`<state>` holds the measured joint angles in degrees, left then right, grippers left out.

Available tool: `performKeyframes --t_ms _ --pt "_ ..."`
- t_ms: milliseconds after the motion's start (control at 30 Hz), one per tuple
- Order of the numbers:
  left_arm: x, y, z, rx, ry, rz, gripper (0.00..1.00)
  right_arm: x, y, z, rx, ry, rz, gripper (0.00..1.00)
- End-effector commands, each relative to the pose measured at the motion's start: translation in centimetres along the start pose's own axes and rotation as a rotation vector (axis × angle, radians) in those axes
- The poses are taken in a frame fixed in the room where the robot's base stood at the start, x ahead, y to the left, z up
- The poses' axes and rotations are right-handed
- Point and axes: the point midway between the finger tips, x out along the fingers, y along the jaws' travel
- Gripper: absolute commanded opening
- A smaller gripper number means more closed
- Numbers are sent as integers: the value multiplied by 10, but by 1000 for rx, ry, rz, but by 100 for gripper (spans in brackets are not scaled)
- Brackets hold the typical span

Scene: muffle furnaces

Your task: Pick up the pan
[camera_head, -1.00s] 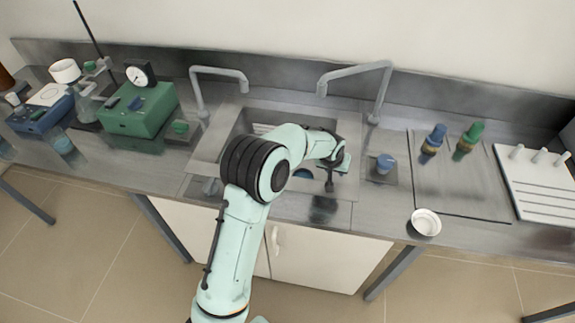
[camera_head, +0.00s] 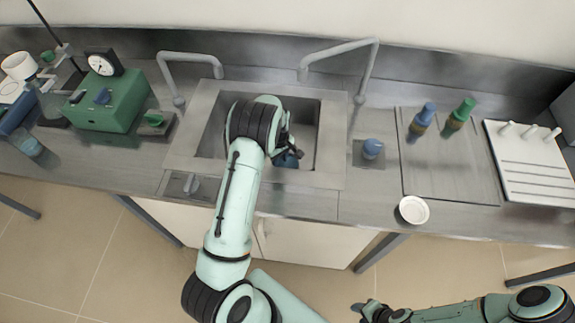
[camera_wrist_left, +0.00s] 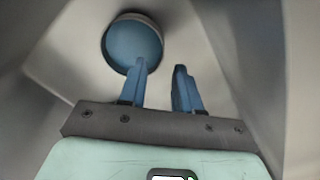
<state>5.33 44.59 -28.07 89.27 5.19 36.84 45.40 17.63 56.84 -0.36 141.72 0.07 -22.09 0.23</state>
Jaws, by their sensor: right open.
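A round blue pan (camera_wrist_left: 130,42) with a grey rim lies in the sink, at the upper left of the left wrist view. In the head view a blue patch (camera_head: 288,161) shows in the sink beside my left gripper; I cannot tell pan from fingers there. My left gripper (camera_wrist_left: 160,67) is down in the sink. Its two blue fingers stand apart with nothing between them. The left fingertip overlaps the pan's lower edge in the picture; contact cannot be told. My right gripper (camera_head: 364,309) is open and low in front of the counter, away from the pan.
The steel sink (camera_head: 183,158) has walls close around my left gripper. Two faucets (camera_head: 190,56) (camera_head: 340,45) stand behind it. Left are a green device (camera_head: 118,110) and glassware. Right are a white bowl (camera_head: 413,210), two bottles (camera_head: 458,115) and a white rack (camera_head: 535,175).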

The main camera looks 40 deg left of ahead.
Motion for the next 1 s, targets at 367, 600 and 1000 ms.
performKeyframes --t_ms 367,600,1000 --pt "44 -5 -2 0 -1 0 33 -8 -6 -9 -5 12 -4 43" --pt "55 -5 -2 2 1 2 33 -9 -7 -10 -5 12 -4 43" --pt "54 -5 -2 2 1 3 0 -9 -6 -10 -5 12 -4 43"
